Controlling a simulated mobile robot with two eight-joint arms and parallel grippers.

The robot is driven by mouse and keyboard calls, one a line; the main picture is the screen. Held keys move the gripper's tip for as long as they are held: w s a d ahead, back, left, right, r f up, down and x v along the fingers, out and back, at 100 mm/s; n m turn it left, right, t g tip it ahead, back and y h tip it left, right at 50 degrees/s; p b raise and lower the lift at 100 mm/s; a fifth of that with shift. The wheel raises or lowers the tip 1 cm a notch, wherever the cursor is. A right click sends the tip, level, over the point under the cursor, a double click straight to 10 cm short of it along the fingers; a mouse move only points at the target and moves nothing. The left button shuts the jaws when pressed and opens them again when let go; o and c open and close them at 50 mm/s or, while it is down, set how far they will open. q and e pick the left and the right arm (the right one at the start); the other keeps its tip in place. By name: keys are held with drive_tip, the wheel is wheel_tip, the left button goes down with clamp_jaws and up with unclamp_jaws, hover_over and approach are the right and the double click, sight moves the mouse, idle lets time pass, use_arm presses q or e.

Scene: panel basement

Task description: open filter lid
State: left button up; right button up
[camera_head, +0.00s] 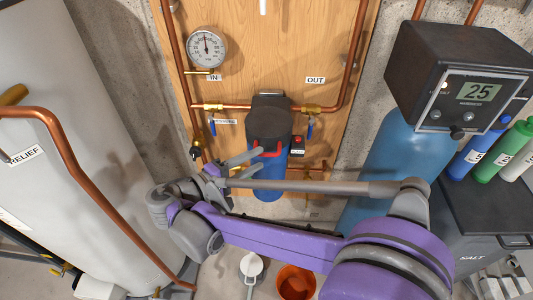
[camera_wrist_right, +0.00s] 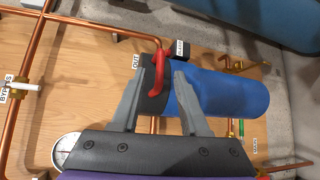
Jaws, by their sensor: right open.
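The filter has a black lid (camera_head: 268,122) on top and a blue housing (camera_head: 268,185) below, mounted on the wooden panel. Its red handle (camera_head: 266,150) faces me; it also shows in the right wrist view (camera_wrist_right: 159,68). There, the black lid (camera_wrist_right: 153,103) and blue housing (camera_wrist_right: 225,93) lie sideways. My right gripper (camera_head: 271,155) is open in front of the filter. In the wrist view its fingertips (camera_wrist_right: 157,72) stand on either side of the red handle. I cannot tell whether they touch it. My left gripper is not in view.
Copper pipes (camera_head: 353,65) with brass valves run beside the filter, and a gauge (camera_head: 207,47) hangs upper left. A grey tank (camera_head: 85,110) stands left. A blue softener tank (camera_head: 390,150) with a black control head (camera_head: 450,75) stands right. An orange bucket (camera_head: 296,283) is on the floor.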

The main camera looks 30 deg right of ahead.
sight(266, 153)
drive_tip(key=shift+x, duration=2.25)
drive_tip(key=shift+c, duration=0.3)
clamp_jaws()
